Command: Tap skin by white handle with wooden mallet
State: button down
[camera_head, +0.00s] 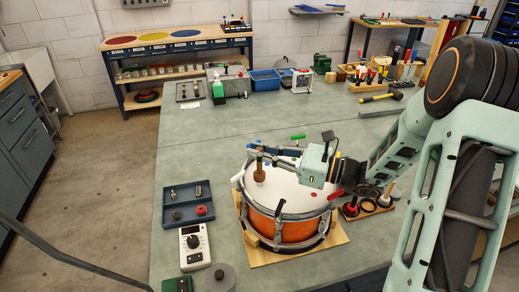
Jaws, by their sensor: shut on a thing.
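A drum (273,226) with an orange shell and a pale skin (290,196) stands on a wooden board. Small coloured handles sit around its rim: a white handle (237,178) at the left, a green one (298,137) at the back and a red one (335,195) at the right. My gripper (262,153) reaches in from the right over the skin's back left part. It is shut on the wooden mallet (260,173), which hangs upright below the fingers. The mallet's lower end is over the skin, right of the white handle; I cannot tell whether it touches.
A dark tray (207,217) with small parts and a white meter (194,246) lie left of the drum. A wooden holder (377,207) with tools stands close to its right. Blue bins (265,80) stand at the back.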

notch_tip(320, 180, down, 3)
jog(key=shift+r+b, duration=0.1)
jog(key=shift+b, duration=0.5)
notch_tip(320, 180, up, 6)
jog(key=p, duration=0.5)
jog(key=shift+f, duration=0.2)
dwell(1.0)
